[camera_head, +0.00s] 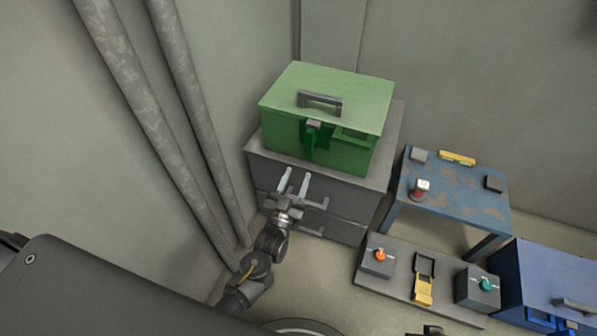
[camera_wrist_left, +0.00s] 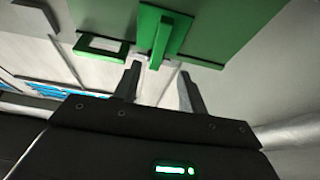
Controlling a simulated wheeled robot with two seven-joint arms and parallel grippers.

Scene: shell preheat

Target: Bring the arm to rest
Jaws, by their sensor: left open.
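My left gripper (camera_head: 293,184) is in front of the grey drawer cabinet (camera_head: 262,180), just below the green box (camera_head: 335,100). Its two fingers are apart and nothing is between them. In the left wrist view the open fingers (camera_wrist_left: 158,85) point toward the green front of the box, near its green latch (camera_wrist_left: 160,38). I cannot tell whether the fingers touch anything. The box lid with its dark handle looks shut. My right gripper is not clearly in view.
A blue table (camera_head: 450,190) stands to the right, bearing a red button and small blocks. Below it lies a grey panel (camera_head: 408,292) with an orange knob, a yellow switch and a green knob. A blue box (camera_head: 555,280) sits at lower right. Pipes (camera_head: 180,120) run along the left wall.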

